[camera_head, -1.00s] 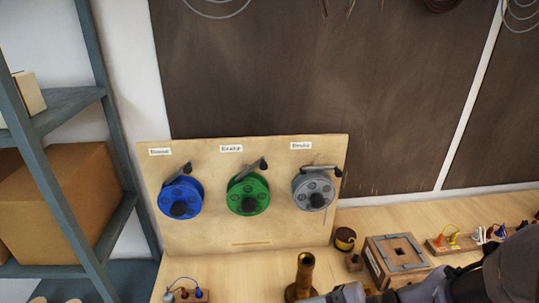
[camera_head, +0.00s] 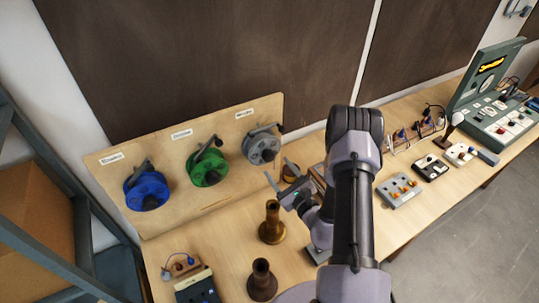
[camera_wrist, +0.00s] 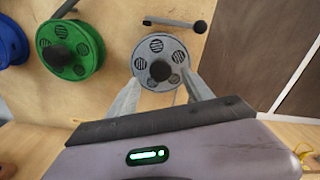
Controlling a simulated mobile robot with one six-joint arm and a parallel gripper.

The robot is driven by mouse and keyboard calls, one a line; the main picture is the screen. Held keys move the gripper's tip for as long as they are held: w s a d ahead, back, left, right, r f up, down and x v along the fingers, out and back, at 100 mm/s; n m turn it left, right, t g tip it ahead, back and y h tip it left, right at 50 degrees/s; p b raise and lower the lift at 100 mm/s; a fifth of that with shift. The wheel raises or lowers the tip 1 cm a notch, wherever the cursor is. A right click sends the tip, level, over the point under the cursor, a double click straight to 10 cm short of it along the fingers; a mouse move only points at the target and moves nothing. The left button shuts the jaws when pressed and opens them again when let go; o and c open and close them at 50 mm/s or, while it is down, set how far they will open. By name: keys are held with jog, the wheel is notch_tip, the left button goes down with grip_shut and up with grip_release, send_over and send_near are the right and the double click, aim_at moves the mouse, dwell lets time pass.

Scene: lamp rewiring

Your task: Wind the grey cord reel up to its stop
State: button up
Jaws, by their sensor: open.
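The grey cord reel (camera_head: 262,149) is mounted at the right end of an upright wooden board (camera_head: 215,207). Its crank (camera_head: 265,127) lies across the top, with the dark knob at the right end. In the wrist view, the grey reel (camera_wrist: 147,72) has a black hub in its middle, and the crank (camera_wrist: 172,22) points right above it. My gripper (camera_head: 277,169) is open and empty, in front of and slightly below the reel. In the wrist view, the fingertips (camera_wrist: 161,76) appear on either side of the reel's lower part; contact cannot be told.
A green reel (camera_head: 207,168) and a blue reel (camera_head: 146,191) are on the same board to the left. Brass-coloured stands (camera_head: 272,225) stand on the bench below. Several switch boxes and a green case (camera_head: 488,100) stand to the right. A shelf (camera_head: 60,255) is at the left.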

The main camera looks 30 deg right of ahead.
aim_at(270, 158)
jog(key=w, duration=0.5)
jog(key=shift+w+a+p, duration=0.15)
jog(key=shift+w+p, duration=0.25)
grip_shut()
jog(key=shift+m, duration=0.3)
